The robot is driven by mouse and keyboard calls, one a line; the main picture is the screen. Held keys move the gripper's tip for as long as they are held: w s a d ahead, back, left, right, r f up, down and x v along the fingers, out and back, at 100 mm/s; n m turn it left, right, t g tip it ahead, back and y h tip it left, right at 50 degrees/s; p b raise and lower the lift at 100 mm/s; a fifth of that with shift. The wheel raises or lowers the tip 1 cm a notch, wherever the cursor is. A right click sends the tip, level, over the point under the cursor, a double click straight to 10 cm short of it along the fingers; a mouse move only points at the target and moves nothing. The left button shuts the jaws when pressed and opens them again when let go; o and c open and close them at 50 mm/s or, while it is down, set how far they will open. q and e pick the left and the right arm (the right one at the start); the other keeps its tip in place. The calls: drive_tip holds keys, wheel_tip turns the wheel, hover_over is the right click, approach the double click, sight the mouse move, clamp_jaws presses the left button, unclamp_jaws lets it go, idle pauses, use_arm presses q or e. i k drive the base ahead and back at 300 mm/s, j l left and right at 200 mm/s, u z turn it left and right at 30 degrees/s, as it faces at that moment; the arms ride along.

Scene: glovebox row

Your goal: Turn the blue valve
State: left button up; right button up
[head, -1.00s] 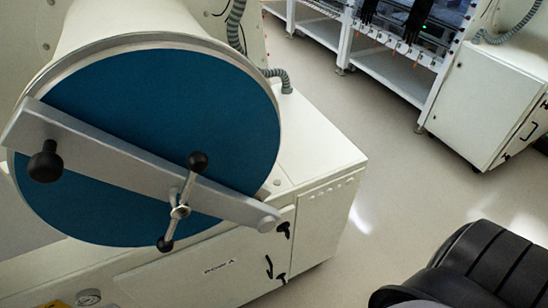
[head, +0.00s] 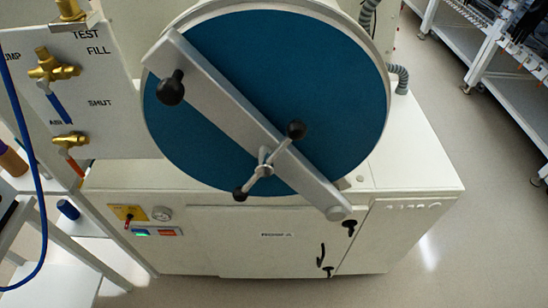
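The blue valve is a brass valve body (head: 52,70) with a blue lever handle (head: 58,106), on a pale panel (head: 110,75) at the left of the head view. The lever points down and slightly right from the body. The words TEST and FILL are printed to its upper right and SHUT to its lower right. Neither of my grippers is in view.
A second brass valve (head: 70,141) with an orange handle sits below. A blue hose (head: 40,190) hangs at the far left. The large blue round door (head: 330,60) with its grey bar (head: 215,95) stands right of the panel. Floor is open at right.

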sight(42, 83)
drive_tip(key=u, duration=1.3)
drive_tip(key=i+j, duration=0.1)
drive_tip(key=j, duration=0.2)
drive_tip(key=i+j, duration=0.1)
drive_tip(key=j, duration=0.5)
drive_tip(key=i+j+z, duration=0.1)
drive_tip(key=j+z, duration=1.1)
drive_tip(key=i, duration=0.05)
